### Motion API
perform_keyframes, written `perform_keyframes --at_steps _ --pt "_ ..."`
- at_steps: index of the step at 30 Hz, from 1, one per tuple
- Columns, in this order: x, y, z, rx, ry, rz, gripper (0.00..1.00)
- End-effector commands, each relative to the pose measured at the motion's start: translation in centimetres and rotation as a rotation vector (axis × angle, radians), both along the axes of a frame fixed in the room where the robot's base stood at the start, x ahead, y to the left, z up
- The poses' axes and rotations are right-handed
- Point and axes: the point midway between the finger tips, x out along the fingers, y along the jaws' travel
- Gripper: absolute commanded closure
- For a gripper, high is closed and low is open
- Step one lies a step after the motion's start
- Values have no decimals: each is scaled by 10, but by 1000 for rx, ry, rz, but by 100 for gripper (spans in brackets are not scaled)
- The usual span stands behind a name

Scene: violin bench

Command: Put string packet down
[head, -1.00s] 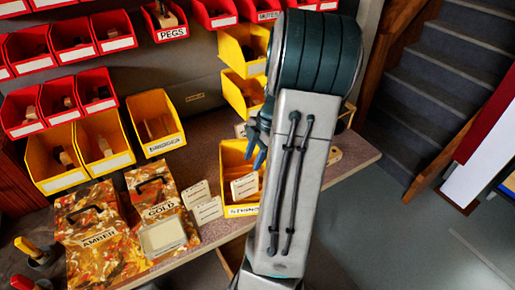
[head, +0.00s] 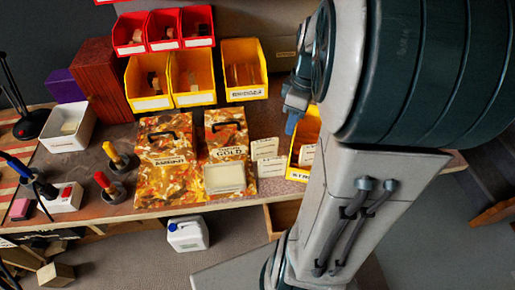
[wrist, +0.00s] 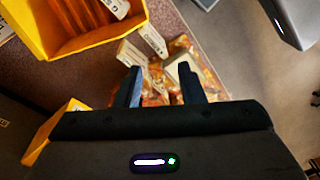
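White string packets lie on the bench right of the gold case in the head view: an upper packet (head: 265,148) and a lower packet (head: 269,167). Another packet (head: 307,155) sits in the yellow strings bin (head: 299,174), partly hidden by my arm. My gripper (head: 290,124) is above the bench, just left of that bin. In the wrist view my gripper (wrist: 161,87) has its two dark fingers apart, with no packet held between them. Two packets, one at left (wrist: 130,55) and one at right (wrist: 153,40), lie beyond the fingertips.
The amber case (head: 165,172) and gold case (head: 226,133) lie side by side; a cream packet-like piece (head: 225,178) rests on the gold one. Yellow bins (head: 245,96) stand behind. A white container (head: 68,130) and brush pots are at left. A white jug (head: 188,235) stands below the bench.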

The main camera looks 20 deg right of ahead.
Motion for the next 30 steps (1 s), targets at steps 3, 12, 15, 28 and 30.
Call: perform_keyframes --at_steps 3,12,15,28,30 --pt "-11 36 10 -51 -20 -142 64" --pt "-48 102 21 -65 -122 -533 64" --pt "-59 115 22 -41 -151 -636 64" --pt "-73 129 20 4 -179 -773 64" --pt "-73 129 20 3 -179 -773 64"
